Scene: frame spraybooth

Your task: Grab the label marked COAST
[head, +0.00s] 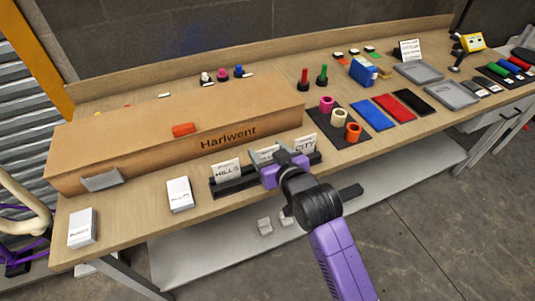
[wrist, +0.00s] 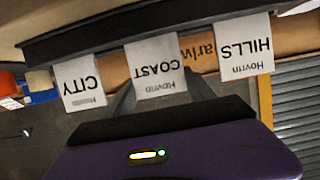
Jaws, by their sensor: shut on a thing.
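The white COAST label (wrist: 155,68) is the middle card in the wrist view, its print upside down there. Its lower edge meets the black rack (wrist: 150,22), level with the cards on either side. My gripper (wrist: 160,92) is shut on it, with grey fingers at the card. In the head view my gripper (head: 277,165) is at the rack's middle and covers most of the COAST label. The HILLS label (head: 227,171) stands to the left and the CITY label (head: 306,146) to the right, both apart from my fingers.
A long cardboard box marked Harlwent (head: 120,135) lies behind the rack. White card stacks (head: 179,194) lie to the left. A dark mat (head: 325,118) with coloured rings is close on the right. The bench's front edge is near the rack.

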